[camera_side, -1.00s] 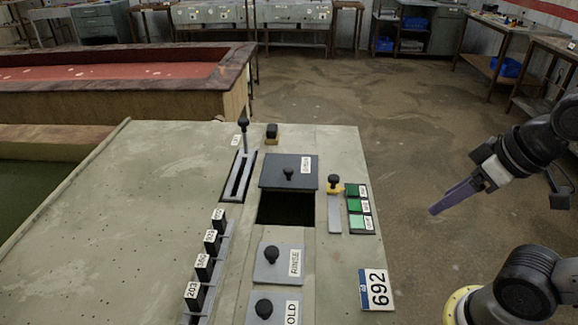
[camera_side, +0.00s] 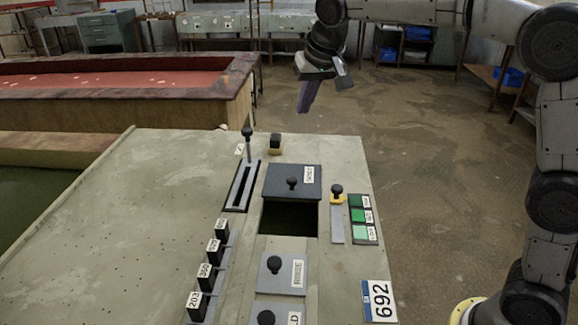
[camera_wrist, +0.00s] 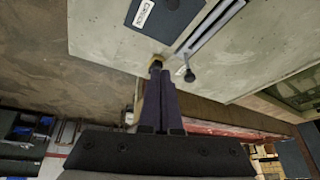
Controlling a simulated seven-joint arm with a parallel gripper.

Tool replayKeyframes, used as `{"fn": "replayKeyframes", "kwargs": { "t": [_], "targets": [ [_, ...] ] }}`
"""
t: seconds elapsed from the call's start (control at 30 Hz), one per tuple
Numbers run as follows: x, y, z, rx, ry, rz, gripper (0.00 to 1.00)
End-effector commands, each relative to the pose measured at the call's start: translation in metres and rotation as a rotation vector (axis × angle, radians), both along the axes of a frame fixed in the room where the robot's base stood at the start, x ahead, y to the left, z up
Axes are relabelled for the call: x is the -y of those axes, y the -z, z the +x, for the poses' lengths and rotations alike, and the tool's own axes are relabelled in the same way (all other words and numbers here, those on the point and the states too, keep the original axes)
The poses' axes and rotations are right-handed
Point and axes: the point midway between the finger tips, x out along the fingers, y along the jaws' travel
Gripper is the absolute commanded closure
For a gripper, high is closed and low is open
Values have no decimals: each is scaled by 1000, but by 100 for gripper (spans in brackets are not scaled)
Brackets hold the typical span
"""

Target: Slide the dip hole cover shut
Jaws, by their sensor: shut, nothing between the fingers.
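The dark cover (camera_side: 282,180) with a black knob and a white label lies on the pale panel. The dark open hole (camera_side: 288,218) shows just in front of it, uncovered. Its label is too small to read in the side view. My gripper (camera_side: 303,110) is shut and empty, pointing down above the panel's far edge, behind the cover and apart from it. In the wrist view the fingers (camera_wrist: 157,66) are together, and part of the dark cover (camera_wrist: 165,12) shows at the top. The hole is not seen there.
A grey plate marked RINSE (camera_side: 287,278) lies nearer. A slotted lever (camera_side: 247,133) stands left of the cover, and a small black-topped block (camera_side: 275,142) behind it. A yellow-based knob (camera_side: 337,190) and green buttons (camera_side: 359,215) are at right. Several black numbered switches (camera_side: 207,275) stand front left.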

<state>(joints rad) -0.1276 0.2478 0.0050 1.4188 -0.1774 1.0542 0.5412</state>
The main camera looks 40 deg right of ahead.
Motion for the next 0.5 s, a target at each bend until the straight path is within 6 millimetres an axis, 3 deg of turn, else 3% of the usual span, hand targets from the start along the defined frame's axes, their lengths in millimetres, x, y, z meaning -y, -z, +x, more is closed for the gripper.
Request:
{"fn": "replayKeyframes", "kwargs": {
  "t": [0.1,0.2,0.5],
  "targets": [
    [-11,33,24,-49,-19,-12,100],
    [-17,54,30,-87,-28,-17,100],
    [-18,86,37,-111,-35,-21,100]
  ]
}}
